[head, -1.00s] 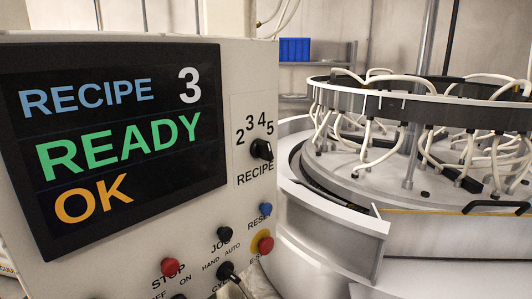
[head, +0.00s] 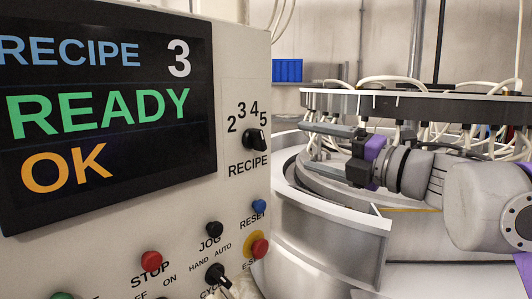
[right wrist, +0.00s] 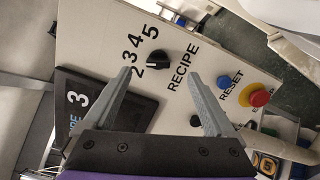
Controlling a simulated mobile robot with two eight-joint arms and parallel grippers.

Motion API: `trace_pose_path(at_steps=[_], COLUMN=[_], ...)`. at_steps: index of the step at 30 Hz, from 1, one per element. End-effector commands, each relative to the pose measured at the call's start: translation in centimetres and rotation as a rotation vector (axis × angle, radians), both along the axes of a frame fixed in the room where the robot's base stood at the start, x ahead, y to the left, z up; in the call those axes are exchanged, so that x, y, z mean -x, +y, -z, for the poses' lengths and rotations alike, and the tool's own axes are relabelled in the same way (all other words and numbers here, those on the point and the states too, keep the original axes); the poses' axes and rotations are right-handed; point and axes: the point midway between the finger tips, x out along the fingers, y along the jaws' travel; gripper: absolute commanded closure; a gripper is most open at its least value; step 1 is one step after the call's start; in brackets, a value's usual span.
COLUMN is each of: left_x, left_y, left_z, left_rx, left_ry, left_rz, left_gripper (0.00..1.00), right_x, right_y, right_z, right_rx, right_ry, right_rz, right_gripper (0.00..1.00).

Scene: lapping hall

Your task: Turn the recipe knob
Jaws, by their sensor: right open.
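The black recipe knob (head: 254,140) is on the light control panel, below the numbers 2 to 5 and above the word RECIPE. The display (head: 110,110) reads RECIPE 3, READY, OK. Which number the knob points at is too small to tell surely. My right gripper (head: 322,142) is to the right of the panel, with its fingers toward the knob. In the right wrist view the knob (right wrist: 172,57) shows just beyond the gap between the open, empty fingers, apart from both. My left gripper is not in view.
Below the knob are a blue reset button (head: 259,206), a red emergency stop (head: 260,248) on yellow, a black jog button (head: 214,229) and a red stop button (head: 151,260). The round lapping machine (head: 330,235) with white hoses stands close behind my right arm.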

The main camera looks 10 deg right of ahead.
Motion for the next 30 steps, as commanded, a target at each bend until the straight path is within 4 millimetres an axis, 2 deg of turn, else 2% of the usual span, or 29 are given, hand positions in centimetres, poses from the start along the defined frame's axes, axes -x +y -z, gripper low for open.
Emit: trace_pose_path(at_steps=[3, 7, 21, 30], left_x=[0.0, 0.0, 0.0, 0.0], left_y=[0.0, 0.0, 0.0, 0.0], left_z=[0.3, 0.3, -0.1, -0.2], left_rx=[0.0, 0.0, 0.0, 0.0], left_ry=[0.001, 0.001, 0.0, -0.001], left_rz=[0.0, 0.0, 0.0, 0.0], left_gripper=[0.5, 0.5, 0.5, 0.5], right_x=[0.8, 0.3, -6.2, -7.5], right_y=[0.7, 1.5, 6.6, 7.5], right_z=[0.1, 0.0, 0.0, 0.1], right_rx=[0.051, 0.058, 0.053, 0.055], right_ry=[0.002, 0.002, 0.002, 0.002], right_rz=[-0.06, -0.076, -0.074, -0.07], right_gripper=[0.1, 0.1, 0.1, 0.1])
